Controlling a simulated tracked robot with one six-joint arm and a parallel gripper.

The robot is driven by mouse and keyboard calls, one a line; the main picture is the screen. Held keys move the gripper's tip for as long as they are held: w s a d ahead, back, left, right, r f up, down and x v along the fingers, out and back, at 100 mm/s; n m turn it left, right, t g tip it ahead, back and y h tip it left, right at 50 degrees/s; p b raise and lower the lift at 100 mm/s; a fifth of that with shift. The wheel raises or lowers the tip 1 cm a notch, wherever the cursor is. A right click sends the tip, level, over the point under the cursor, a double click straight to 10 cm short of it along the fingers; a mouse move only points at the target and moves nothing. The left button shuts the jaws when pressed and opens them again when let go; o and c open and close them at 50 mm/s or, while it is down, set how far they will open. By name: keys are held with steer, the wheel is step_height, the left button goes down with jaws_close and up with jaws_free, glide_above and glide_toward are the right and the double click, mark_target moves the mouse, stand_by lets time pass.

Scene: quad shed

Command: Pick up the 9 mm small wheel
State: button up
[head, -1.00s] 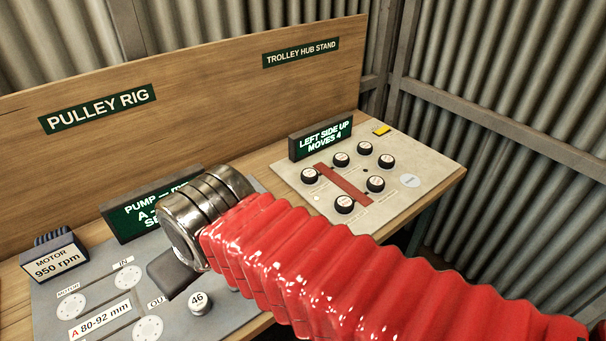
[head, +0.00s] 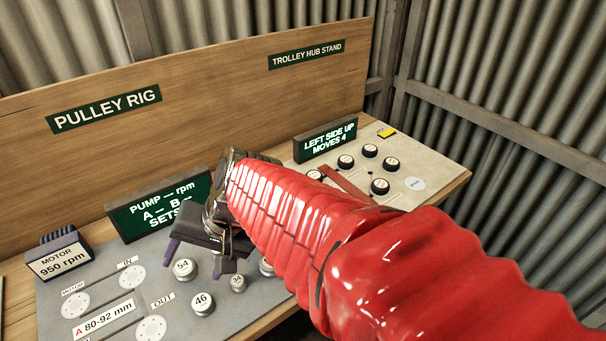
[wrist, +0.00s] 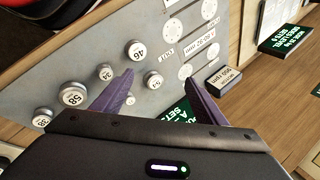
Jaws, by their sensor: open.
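My arm hides part of that plate. My gripper (head: 195,259) is open and empty, pointing down above the pulley rig panel, well left of the wheels. In the wrist view its purple fingers (wrist: 158,78) are apart, with nothing between them but the panel and a pulley marked 54 beyond.
Pulleys marked 54 (head: 185,269) and 46 (head: 202,303) stand on the pulley rig panel (head: 60,325), close to my gripper. A motor box (head: 60,262) and a pump display (head: 160,207) stand behind. A hub stand display (head: 325,139) and a red bar (head: 342,184) are near the wheels.

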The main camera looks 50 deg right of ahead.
steer(key=w+d+f+m+t, duration=0.2)
steer(key=w+d+m+t, duration=0.1)
steer(key=d+m, duration=0.6)
steer(key=w+d+f+m+t, duration=0.15)
steer(key=w+d+m, duration=0.25)
steer(key=d+m, duration=0.45)
steer(key=s+d+f+m+h, duration=0.2)
steer(key=s+d+m+h, duration=0.1)
steer(key=d, duration=0.5)
steer(key=s+d+f+m+t+h, duration=0.1)
steer(key=s+d+f+m+h, duration=0.1)
steer(key=d+m, duration=0.4)
steer(key=s+d+f+m+t+h, duration=0.1)
steer(key=s+d+f+m+h, duration=0.1)
steer(key=d, duration=0.9)
steer(key=shift+s+m+h, duration=0.8)
steer(key=shift+s+m, duration=0.55)
steer(key=shift+s, duration=0.15)
steer(key=shift+a+r, duration=0.1)
steer(key=shift+w, duration=0.1)
steer(key=x, duration=0.7)
steer(key=shift+w, duration=0.15)
steer(key=shift+w+d+f, duration=0.3)
steer(key=shift+w+f, duration=0.05)
steer(key=shift+w, duration=0.15)
